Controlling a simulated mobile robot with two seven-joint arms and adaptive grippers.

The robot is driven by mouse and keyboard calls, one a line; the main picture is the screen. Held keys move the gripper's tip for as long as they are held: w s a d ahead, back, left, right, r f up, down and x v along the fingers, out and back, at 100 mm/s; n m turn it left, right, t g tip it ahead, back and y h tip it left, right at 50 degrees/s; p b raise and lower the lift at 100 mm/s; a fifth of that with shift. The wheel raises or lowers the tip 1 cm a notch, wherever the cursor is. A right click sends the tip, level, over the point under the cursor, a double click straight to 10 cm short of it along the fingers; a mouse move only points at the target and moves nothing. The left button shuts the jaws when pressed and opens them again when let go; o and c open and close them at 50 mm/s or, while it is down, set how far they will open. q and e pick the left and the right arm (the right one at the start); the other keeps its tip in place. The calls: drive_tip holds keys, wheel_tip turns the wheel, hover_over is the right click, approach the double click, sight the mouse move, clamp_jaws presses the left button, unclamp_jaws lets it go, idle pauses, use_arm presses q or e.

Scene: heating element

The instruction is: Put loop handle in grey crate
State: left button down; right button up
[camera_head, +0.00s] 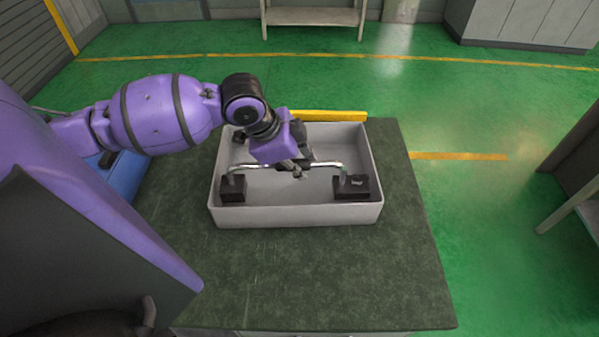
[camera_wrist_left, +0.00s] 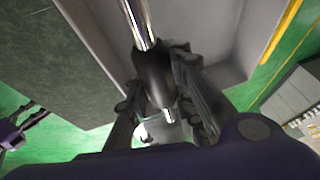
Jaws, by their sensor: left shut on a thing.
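The loop handle is a shiny metal bar (camera_head: 325,164) with bent ends and a black block at each end. It lies across the grey crate (camera_head: 300,215) in the head view, with both blocks inside the crate's outline. I cannot tell whether the blocks touch the crate floor. My left gripper (camera_head: 299,168) is shut on the bar near its middle. In the left wrist view the bar (camera_wrist_left: 138,20) and its black sleeve run between the fingers of the left gripper (camera_wrist_left: 160,105).
The crate stands on a dark green-grey table (camera_head: 330,280). A yellow bar-shaped object (camera_head: 330,115) lies behind the crate. A blue container (camera_head: 120,175) is at the left, partly hidden by my arm. The table is clear in front of the crate.

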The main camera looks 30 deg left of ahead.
use_arm(q)
drive_tip(key=f, duration=0.1)
drive_tip(key=w+a+f, duration=0.1)
drive_tip(key=f, duration=0.1)
drive_tip(key=w+f, duration=0.1)
drive_tip(key=f, duration=0.1)
drive_tip(key=shift+a+f, duration=0.15)
drive_tip(key=shift+f, duration=0.05)
use_arm(e)
drive_tip(key=shift+s+d+f, duration=0.25)
drive_tip(key=shift+s+d, duration=0.05)
drive_tip(key=shift+s, duration=0.1)
use_arm(q)
drive_tip(key=shift+f, duration=0.2)
drive_tip(key=c, duration=1.5)
unclamp_jaws()
drive_tip(key=shift+s, duration=0.1)
drive_tip(key=shift+f, duration=0.1)
